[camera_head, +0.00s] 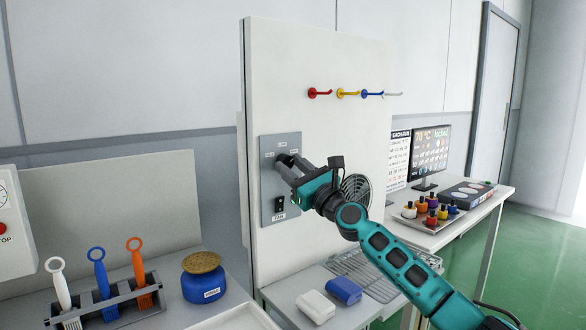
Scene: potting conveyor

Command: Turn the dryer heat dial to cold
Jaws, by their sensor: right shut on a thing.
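The grey control plate (267,207) is mounted on the upright white panel. It has small labels near its top, a dark switch (280,205) and a FAN label at its bottom. The heat dial is at the plate's upper part and is mostly hidden by my right gripper (285,163). The gripper is shut on the dial, with its teal arm reaching in from the lower right. The dial's pointer direction cannot be made out. My left gripper does not show.
A fan grille (356,190) sits in the panel behind my right arm. Coloured hooks (345,93) stick out above. Below are a white block (316,306), a blue block (344,291) and a wire rack (372,272). A brush holder (110,305) and blue jar (204,285) stand left.

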